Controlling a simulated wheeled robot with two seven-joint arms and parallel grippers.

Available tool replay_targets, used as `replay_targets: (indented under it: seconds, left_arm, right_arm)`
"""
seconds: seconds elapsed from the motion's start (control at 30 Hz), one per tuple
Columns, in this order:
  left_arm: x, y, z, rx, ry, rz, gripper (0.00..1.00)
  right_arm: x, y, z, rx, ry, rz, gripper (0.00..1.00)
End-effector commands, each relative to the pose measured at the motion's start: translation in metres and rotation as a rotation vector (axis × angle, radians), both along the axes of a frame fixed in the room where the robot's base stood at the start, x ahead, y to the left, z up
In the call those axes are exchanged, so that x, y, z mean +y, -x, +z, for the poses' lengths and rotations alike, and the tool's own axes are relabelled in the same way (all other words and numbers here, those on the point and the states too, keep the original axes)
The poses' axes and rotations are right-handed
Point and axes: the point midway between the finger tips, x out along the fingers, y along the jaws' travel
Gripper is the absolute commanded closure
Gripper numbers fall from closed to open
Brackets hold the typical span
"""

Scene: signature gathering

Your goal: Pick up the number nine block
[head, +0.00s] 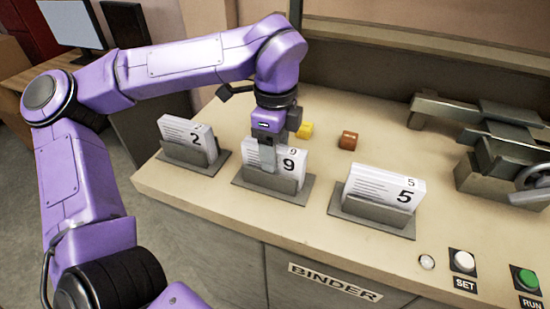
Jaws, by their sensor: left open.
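The number nine block (286,170) is a white stack of pages printed with a 9, upright in a grey holder (252,180) at the middle of the counter. My left gripper (267,162) points down right at it, at the left part of its top, with its fingers overlapping the block in the head view. The gripper is open. How far the fingers reach around the block is hard to tell. My right gripper is not in view.
A number 2 block (190,137) stands in a holder at left, a number 5 block (390,188) at right. A yellow block (305,130) and a brown block (348,140) lie behind. A metal binder machine (490,160) and SET (463,260) and RUN (527,279) buttons are at right.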

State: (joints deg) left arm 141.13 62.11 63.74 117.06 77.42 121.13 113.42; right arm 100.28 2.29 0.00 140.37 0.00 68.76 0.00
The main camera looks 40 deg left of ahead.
Motion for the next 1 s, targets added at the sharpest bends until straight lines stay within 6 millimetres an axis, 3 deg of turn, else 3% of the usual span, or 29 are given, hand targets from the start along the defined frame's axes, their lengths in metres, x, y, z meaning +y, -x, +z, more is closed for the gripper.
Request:
replay_targets:
  seconds: [0.27,0.33,0.47,0.5,0.77,0.87,1.0]
  left_arm:
    - [0.001,0.001,-0.009,-0.001,0.001,0.002,0.38]
    - [0.001,0.001,-0.009,-0.001,0.001,0.002,0.55]
    - [0.001,0.000,-0.009,-0.001,0.001,0.002,0.97]
    - [0.001,0.000,-0.009,-0.001,0.001,0.002,1.00]
    - [0.001,0.000,-0.005,-0.004,0.000,0.002,1.00]
    - [0.001,-0.001,0.010,-0.009,-0.001,0.003,1.00]
    - [0.000,0.000,0.046,-0.009,0.000,0.003,1.00]
  right_arm:
    - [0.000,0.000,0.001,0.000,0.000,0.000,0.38]
    - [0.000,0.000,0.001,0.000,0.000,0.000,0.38]
    - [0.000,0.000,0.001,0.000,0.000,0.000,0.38]
    - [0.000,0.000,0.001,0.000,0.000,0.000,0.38]
    - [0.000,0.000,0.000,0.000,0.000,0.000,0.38]
    - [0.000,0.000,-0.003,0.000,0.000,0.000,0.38]
    - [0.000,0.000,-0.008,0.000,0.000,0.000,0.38]
